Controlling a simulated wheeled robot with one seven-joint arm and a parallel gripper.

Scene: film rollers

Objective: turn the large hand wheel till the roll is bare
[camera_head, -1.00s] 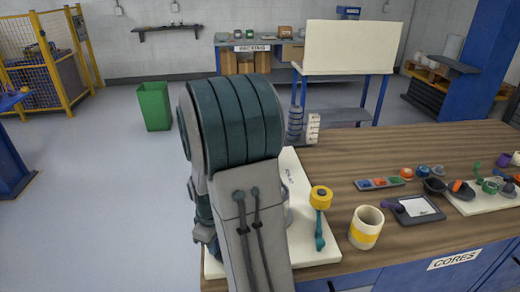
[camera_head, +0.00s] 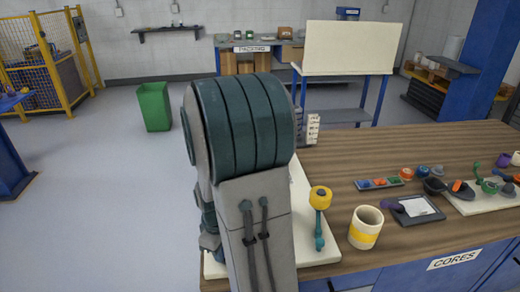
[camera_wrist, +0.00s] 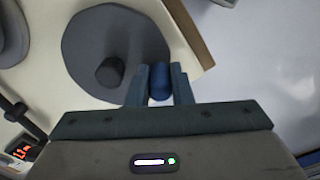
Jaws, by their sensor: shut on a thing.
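In the wrist view a large grey disc (camera_wrist: 130,35), which looks like the large hand wheel, lies on a pale board (camera_wrist: 70,88). A dark round knob or hub (camera_wrist: 110,71) stands up from it. My gripper (camera_wrist: 160,84) is shut on a blue handle (camera_wrist: 159,82) at the disc's right edge. Whether the handle is joined to the disc is hard to tell. In the head view my arm hides my gripper and the wheel. I cannot make out the roll in either view.
In the head view a yellow-topped teal crank (camera_head: 320,205) stands on the pale board's right side. A cream mug (camera_head: 366,227) with a yellow band, a tray with a white card (camera_head: 418,209) and small coloured parts sit farther right on the wooden bench (camera_head: 340,165). A small lit display (camera_wrist: 20,152) shows lower left in the wrist view.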

